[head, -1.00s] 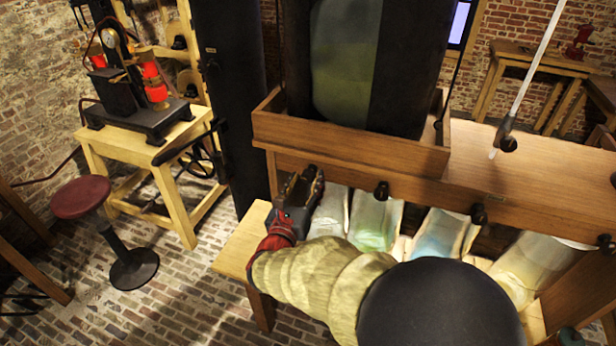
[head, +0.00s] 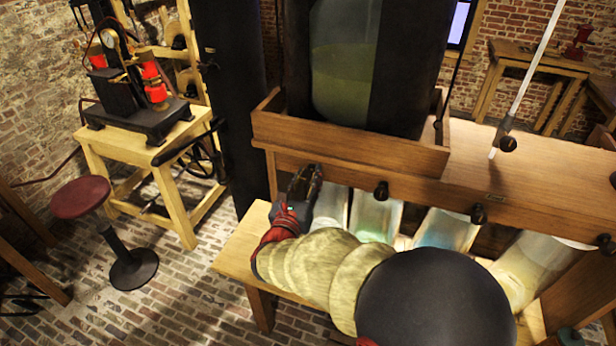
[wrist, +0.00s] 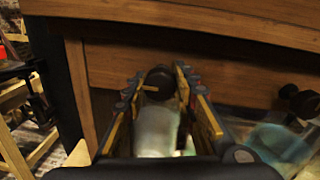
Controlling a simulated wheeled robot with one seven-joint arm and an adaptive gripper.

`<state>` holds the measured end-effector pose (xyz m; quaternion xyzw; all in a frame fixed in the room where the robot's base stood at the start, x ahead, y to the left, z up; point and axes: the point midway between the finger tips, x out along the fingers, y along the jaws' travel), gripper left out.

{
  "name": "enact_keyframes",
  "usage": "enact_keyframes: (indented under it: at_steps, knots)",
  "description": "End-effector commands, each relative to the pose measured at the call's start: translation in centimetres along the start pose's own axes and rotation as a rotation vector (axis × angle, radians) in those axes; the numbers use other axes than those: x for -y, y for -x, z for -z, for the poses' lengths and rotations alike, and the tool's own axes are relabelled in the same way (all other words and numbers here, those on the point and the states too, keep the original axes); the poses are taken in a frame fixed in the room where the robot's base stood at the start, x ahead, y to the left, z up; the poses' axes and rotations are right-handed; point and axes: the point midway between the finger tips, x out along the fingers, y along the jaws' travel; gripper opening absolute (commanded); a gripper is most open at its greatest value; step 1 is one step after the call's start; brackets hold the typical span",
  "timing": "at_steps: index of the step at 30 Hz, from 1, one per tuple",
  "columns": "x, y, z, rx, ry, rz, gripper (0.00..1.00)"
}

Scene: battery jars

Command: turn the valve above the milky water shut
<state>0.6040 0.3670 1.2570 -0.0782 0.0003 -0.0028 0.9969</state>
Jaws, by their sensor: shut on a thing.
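My gripper (head: 305,184) is at the front of the wooden trough, at its left end. In the wrist view my gripper (wrist: 162,98) has its jaws on both sides of a dark round valve knob (wrist: 158,83), shut on it. This leftmost knob is hidden behind the gripper in the head view. Below it stands a jar with pale, whitish contents (head: 331,208), partly hidden by my gripper; it also shows between the jaws in the wrist view (wrist: 157,130). The knob's turn angle cannot be told.
More dark valve knobs (head: 381,190) line the trough front (head: 425,190) to the right, above green, blue-green and pale yellowish jars (head: 535,262). A large glass vessel (head: 343,75) stands on top. A red stool (head: 82,197) and open brick floor lie left.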

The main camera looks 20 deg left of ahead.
Motion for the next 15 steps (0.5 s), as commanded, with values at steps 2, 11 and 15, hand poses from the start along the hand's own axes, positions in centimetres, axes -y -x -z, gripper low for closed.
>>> enact_keyframes:
  at_steps: [2,11,15]
  knots:
    - [-0.05,0.01,-0.01,0.000,0.000,-0.001,0.14]
    - [-0.08,0.02,-0.01,0.000,-0.002,-0.002,0.02]
    - [-0.11,0.02,0.07,0.002,-0.020,-0.002,0.02]
